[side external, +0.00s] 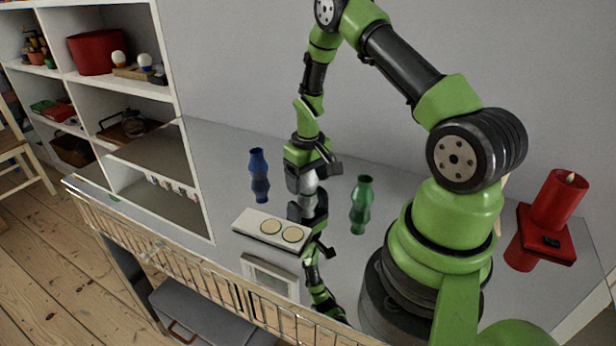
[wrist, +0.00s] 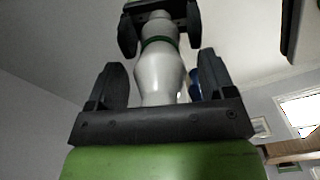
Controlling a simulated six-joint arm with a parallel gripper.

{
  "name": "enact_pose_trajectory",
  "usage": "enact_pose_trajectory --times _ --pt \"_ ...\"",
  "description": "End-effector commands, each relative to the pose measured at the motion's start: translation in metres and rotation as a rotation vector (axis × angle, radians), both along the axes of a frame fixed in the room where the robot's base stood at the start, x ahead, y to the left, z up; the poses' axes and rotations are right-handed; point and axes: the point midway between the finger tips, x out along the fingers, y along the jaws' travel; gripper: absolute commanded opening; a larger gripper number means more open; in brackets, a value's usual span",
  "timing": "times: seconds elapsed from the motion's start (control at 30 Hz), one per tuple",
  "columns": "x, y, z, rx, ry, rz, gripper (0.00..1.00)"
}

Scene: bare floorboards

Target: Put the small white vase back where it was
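The small white vase (side external: 309,183) is between the fingers of my gripper (side external: 310,172) in the side view, partly hidden by them. It appears upright at the glossy tabletop; I cannot tell for sure whether its base touches. In the wrist view the white vase (wrist: 160,75) has a rounded body and a dark green band at the meeting with its reflection. The fingers of my gripper (wrist: 163,75) stand on both sides of the vase, apart, with visible gaps beside it.
A blue vase (side external: 259,165) stands to the left and a green vase (side external: 363,192) to the right. A pale plate with two round cream discs (side external: 245,222) lies in front, near a framed panel (side external: 270,279). A red candle (side external: 556,200) is at far right; shelves (side external: 165,70) at left.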

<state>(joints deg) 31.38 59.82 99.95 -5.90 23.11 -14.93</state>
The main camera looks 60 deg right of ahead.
Motion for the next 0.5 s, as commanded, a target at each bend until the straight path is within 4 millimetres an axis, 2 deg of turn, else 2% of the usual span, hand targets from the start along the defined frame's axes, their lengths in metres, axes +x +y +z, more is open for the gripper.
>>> enact_pose_trajectory --times 0.33,0.5 --pt "0.0 0.0 0.004 0.0 0.0 0.0 0.77" --pt "0.001 -0.001 0.029 -0.003 -0.004 -0.001 0.77"
